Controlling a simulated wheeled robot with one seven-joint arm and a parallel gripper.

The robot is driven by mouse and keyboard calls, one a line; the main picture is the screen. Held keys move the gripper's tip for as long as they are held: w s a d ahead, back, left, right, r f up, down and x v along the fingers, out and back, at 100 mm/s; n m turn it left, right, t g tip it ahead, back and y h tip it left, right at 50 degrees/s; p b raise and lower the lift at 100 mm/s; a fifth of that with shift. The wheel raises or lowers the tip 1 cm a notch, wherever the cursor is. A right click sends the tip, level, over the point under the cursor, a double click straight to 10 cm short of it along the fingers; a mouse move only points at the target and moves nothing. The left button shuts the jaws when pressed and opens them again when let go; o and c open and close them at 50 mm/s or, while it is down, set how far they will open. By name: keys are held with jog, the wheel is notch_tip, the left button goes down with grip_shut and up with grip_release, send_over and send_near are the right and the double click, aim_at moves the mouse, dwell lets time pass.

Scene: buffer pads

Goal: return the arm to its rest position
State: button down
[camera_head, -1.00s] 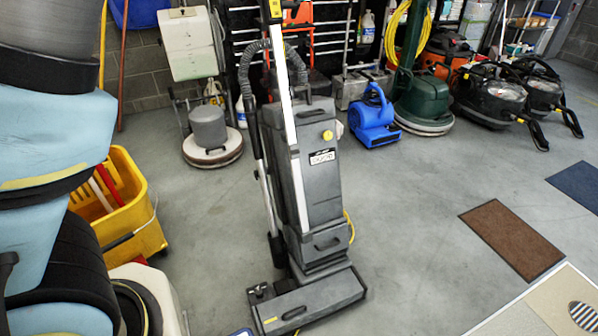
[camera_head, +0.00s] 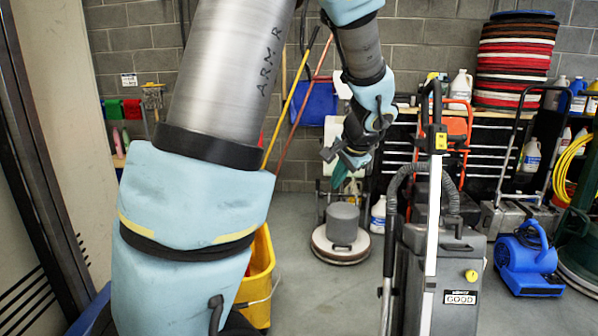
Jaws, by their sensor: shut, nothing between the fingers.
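My arm rises through the left half of the head view, bends above the top edge and comes back down near the middle. My gripper (camera_head: 345,158) hangs at its end, pointing down and to the left. It is shut with nothing in it. It appears in front of the back wall, above the round grey floor machine, and touches nothing that I can see. The elbow part of my arm is cut off by the top edge.
An upright grey floor scrubber (camera_head: 440,275) stands close at right of centre. A yellow bucket (camera_head: 258,280) is partly behind my arm. A round floor machine (camera_head: 341,235) and a blue blower (camera_head: 527,262) stand farther back. A stack of pads (camera_head: 515,60) sits on the bench.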

jog(key=s+a+f+n+g+h+p, duration=0.1)
jog(key=s+a+f+n+g, duration=0.1)
jog(key=s+a+n, duration=0.3)
jog(key=s+a+f+n+g+h+p, duration=0.1)
jog(key=s+a+n, duration=0.4)
jog(key=s+a, duration=0.6)
jog(key=shift+s+f+g+h+p, duration=0.35)
jog(key=shift+f+g, duration=0.2)
jog(key=shift+g, duration=0.35)
